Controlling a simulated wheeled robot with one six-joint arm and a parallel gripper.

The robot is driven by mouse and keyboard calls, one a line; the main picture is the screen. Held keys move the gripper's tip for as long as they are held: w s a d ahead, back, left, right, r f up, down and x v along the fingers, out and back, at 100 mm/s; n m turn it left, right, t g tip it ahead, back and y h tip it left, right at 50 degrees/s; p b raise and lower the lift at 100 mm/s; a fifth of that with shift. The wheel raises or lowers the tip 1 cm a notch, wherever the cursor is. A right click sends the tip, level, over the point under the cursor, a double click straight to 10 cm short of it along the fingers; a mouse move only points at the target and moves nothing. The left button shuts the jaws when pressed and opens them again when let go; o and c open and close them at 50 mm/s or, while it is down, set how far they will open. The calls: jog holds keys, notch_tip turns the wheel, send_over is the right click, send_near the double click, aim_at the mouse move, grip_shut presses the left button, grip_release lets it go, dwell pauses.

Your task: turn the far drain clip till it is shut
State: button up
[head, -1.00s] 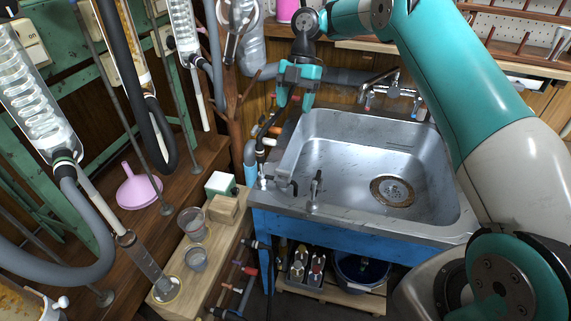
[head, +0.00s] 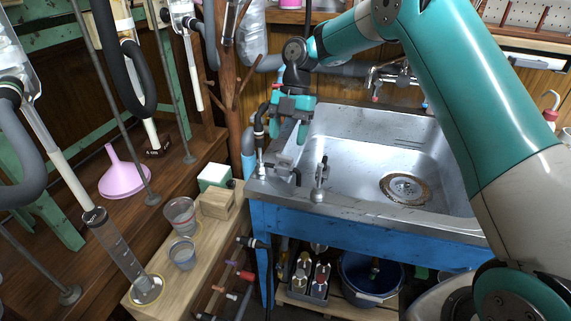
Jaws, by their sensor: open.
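My gripper (head: 288,138) is open, its teal fingers pointing down above the left rim of the steel sink (head: 372,150). Nothing shows between the fingers. A dark hose (head: 259,125) rises just left of the gripper and ends at the corner. I cannot tell for sure which fitting is the far drain clip, nor how far it is turned; the gripper may hide part of it.
A wooden bench (head: 215,243) with beakers (head: 182,254), a wooden block (head: 216,204) and a cylinder (head: 125,255) stands left of the sink. A pink funnel (head: 122,180) sits on the shelf. The sink basin is empty.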

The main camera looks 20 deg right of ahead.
aim_at(284, 155)
jog(key=shift+b+x, duration=0.3)
jog(key=shift+x, duration=2.05)
jog(key=shift+c, duration=0.3)
jog(key=c, duration=0.6)
